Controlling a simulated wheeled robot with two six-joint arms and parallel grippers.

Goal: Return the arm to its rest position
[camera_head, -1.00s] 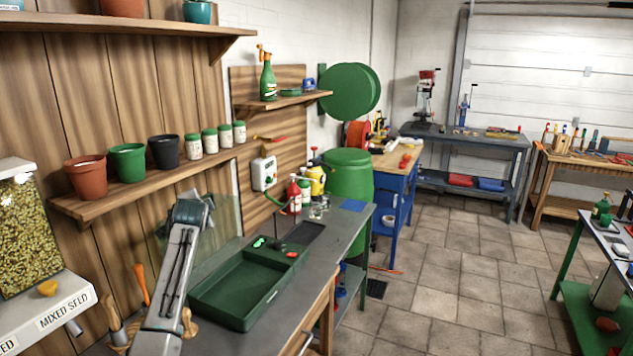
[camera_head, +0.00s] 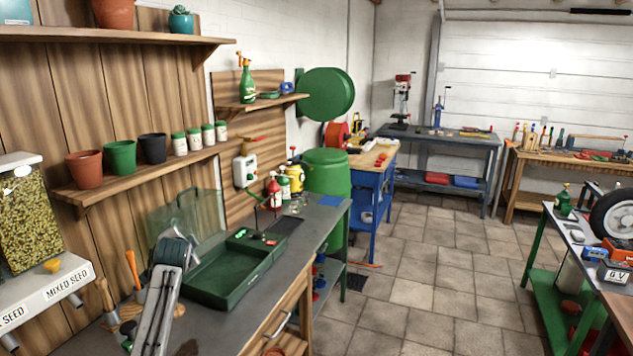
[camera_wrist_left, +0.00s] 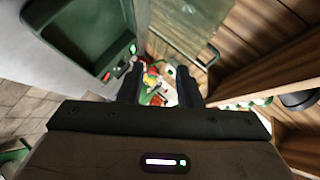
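My left arm (camera_head: 165,295) rises from the lower left of the head view, over the grey workbench and beside the green tray. Its gripper is not clearly visible there. In the left wrist view, the two dark fingers of my left gripper (camera_wrist_left: 160,82) stand apart with a gap between them. No held object shows in the gap; red, yellow and white items appear blurred beyond it. My right arm and gripper are in neither view.
The green tray (camera_head: 200,284) lies on the workbench (camera_head: 228,318), close right of my arm. A shelf of pots (camera_head: 120,158) and a seed dispenser (camera_head: 25,215) stand left. A green-framed bench (camera_head: 540,275) stands right. The tiled floor (camera_head: 420,270) between is mostly clear.

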